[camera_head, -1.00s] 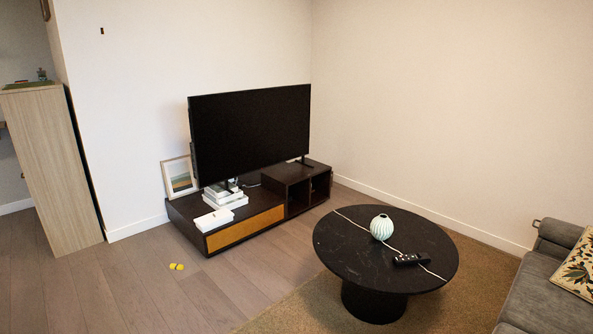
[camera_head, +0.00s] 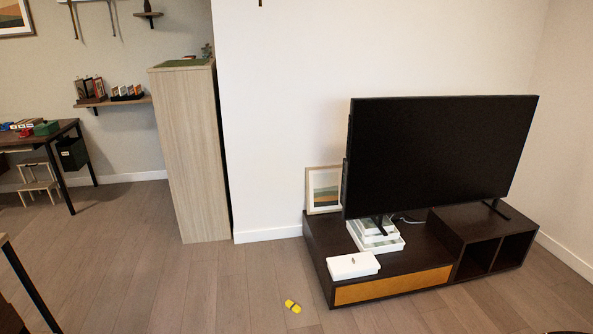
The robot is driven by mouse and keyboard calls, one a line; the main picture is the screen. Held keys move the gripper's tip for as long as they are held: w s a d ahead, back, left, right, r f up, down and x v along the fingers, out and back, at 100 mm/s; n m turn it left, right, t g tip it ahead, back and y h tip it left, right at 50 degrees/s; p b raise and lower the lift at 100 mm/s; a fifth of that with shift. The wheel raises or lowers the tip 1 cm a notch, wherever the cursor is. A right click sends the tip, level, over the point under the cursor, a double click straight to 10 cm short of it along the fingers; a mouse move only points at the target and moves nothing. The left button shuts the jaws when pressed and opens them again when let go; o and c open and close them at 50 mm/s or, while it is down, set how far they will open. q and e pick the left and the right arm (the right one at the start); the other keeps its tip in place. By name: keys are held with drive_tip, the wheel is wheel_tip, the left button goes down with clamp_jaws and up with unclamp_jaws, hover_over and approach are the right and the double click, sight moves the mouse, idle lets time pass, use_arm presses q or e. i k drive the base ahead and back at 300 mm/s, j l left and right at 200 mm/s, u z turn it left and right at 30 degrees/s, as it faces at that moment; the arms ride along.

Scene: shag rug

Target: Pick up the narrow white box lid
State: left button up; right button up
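A narrow white box lid (camera_head: 353,265) appears to lie near the front left edge of the low dark TV stand (camera_head: 415,273). A small dark mark shows on its top. Behind it, white open boxes or trays (camera_head: 377,239) are stacked in front of the television's foot. I cannot tell for certain whether the front white piece is a lid alone or a closed box. Neither of my grippers shows in the head view.
A large television (camera_head: 440,150) stands on the TV stand, with a framed picture (camera_head: 324,190) behind its left side. A small yellow object (camera_head: 292,306) lies on the wood floor. A tall wooden cabinet (camera_head: 190,150) and a desk (camera_head: 45,140) stand left. The floor before the stand is mostly clear.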

sight(353, 263)
drive_tip(key=i+u, duration=0.3)
drive_tip(key=i, duration=1.85)
drive_tip(key=i+z, duration=0.3)
drive_tip(key=i, duration=0.15)
drive_tip(key=i+j+z, duration=0.15)
drive_tip(key=i+z, duration=0.15)
drive_tip(key=i+j+z, duration=0.3)
drive_tip(key=i, duration=0.2)
drive_tip(key=i+l, duration=0.05)
drive_tip(key=l, duration=0.05)
